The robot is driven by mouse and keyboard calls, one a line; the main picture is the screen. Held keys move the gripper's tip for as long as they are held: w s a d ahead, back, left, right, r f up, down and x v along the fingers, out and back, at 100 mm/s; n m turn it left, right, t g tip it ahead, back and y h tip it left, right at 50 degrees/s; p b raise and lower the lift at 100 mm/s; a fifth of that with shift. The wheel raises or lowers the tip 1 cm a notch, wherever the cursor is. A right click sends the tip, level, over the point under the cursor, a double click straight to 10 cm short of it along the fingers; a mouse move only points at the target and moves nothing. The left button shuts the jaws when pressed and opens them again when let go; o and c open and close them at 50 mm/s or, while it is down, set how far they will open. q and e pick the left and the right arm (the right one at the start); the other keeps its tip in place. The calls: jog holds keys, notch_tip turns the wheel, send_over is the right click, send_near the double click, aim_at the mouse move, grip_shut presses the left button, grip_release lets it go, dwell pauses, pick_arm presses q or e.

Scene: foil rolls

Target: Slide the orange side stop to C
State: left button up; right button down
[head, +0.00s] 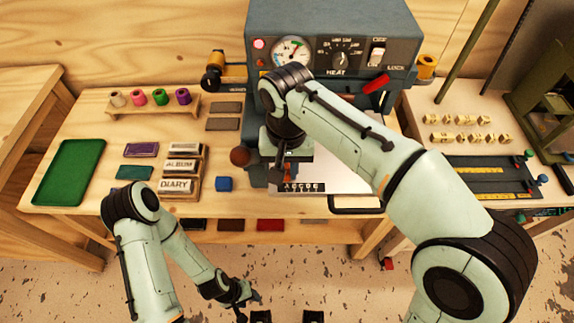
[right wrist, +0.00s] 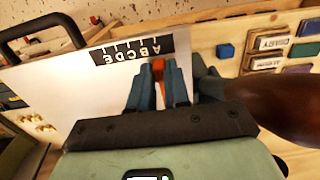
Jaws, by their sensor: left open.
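The orange side stop (right wrist: 159,70) shows in the right wrist view as a narrow orange piece between the fingers of my right gripper (right wrist: 160,80), which look shut on it. The black letter strip (right wrist: 126,50) with A to E lies just beyond, and the stop is near its A end. My left gripper (head: 246,302) is open and empty, low in front of the bench.
The grey heat machine (head: 335,45) stands behind my right arm. A brown ball knob (head: 240,157) is left of my right gripper, a blue block (head: 224,184) nearby. A black handle (head: 356,204) sticks out right of the strip. A green tray (head: 68,172) lies far left.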

aim_at(301, 178)
jog(key=shift+d, duration=1.55)
jog(key=c, duration=1.1)
grip_release()
jog(key=shift+r, duration=0.15)
pick_arm(q)
jog(key=w+r+p, duration=0.3)
jog(key=w+r, duration=0.1)
jog(key=shift+r+t, duration=0.25)
jog(key=shift+t, duration=0.05)
pick_arm(e)
notch_tip(301, 178, up, 13)
jog(key=shift+r, duration=0.1)
